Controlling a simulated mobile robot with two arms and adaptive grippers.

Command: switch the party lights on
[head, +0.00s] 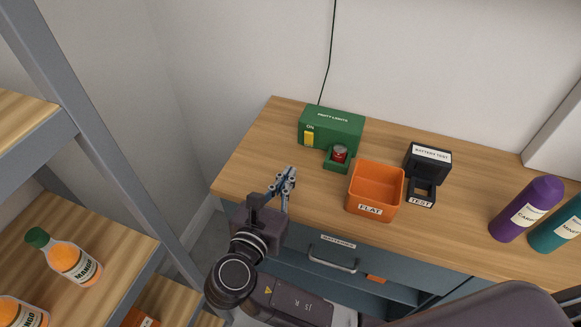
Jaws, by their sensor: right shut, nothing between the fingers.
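The green party lights box (340,121) stands at the back left of the wooden counter. A yellow switch (309,139) with an "ON" label is on its front left. A small green holder (337,165) at its front contains a red and dark battery-like cylinder (340,152). My right gripper (288,173) is shut and empty, over the counter's left part, in front of and left of the box. It touches neither box nor switch as far as I can see. My left gripper is not in view.
An orange bin labelled "FLAT" (375,186) and a black battery tester (428,163) stand right of the box. A drawer handle (332,262) is below the counter. Shelves with bottles (72,263) are left.

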